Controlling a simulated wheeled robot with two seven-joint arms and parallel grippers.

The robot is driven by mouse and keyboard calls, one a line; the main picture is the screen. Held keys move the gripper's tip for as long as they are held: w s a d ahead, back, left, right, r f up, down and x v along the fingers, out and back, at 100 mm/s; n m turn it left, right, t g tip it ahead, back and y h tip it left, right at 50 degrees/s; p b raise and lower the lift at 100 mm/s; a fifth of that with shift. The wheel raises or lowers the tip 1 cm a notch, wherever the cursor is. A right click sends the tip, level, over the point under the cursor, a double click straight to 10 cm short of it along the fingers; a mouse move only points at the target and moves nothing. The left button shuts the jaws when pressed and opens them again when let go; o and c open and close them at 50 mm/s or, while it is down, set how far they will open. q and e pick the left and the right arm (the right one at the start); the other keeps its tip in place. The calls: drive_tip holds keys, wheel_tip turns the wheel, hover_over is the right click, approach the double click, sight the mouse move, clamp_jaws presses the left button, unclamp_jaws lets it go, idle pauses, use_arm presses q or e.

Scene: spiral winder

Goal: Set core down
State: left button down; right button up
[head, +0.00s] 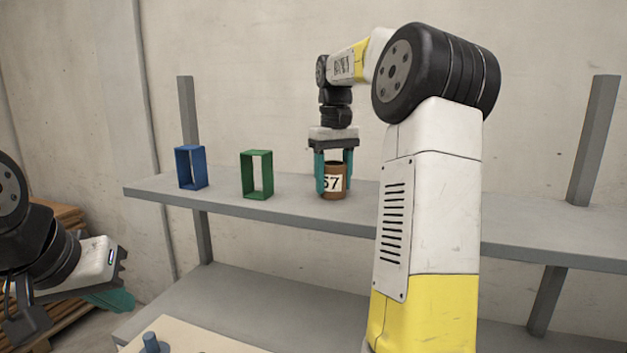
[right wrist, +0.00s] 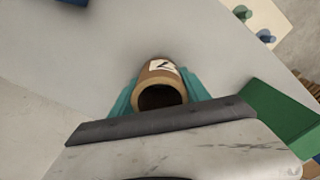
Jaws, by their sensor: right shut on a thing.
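The core (head: 333,191) is a short brown hollow cylinder with a white label reading 57. It is upright at the upper shelf (head: 290,206), right of the green frame. My right gripper (head: 335,178) points down with its teal fingers shut on the core's sides. In the right wrist view the core (right wrist: 160,90) shows its open dark top between the fingers. Whether its base touches the shelf or hovers just above, I cannot tell. My left gripper (head: 112,299) is at the lower left, away from the shelf; its finger gap is not clear.
A green open frame (head: 257,174) and a blue open frame (head: 190,167) stand on the upper shelf to the left of the core. A pale board (head: 190,338) with a blue-grey peg (head: 150,342) lies below. Shelf posts (head: 595,140) rise behind. My right arm hides part of the shelf.

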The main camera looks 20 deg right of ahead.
drive_tip(key=o, duration=1.4)
drive_tip(key=shift+f, duration=0.1)
wheel_tip(320, 180, up, 11)
drive_tip(key=s+a+t, duration=0.2)
drive_tip(key=s+a, duration=0.2)
drive_tip(key=s+a+f+t, duration=0.1)
drive_tip(key=s+a+f, duration=0.2)
drive_tip(key=s+f, duration=0.3)
drive_tip(key=s+a+f+t+y, duration=0.1)
drive_tip(key=s+a+f, duration=0.2)
drive_tip(key=s+f, duration=0.3)
drive_tip(key=s+a+f+m+t+y, duration=0.1)
drive_tip(key=s+a+f+t, duration=0.1)
drive_tip(key=s+f, duration=0.3)
drive_tip(key=shift+s+a+f, duration=0.4)
drive_tip(key=shift+s, duration=0.6)
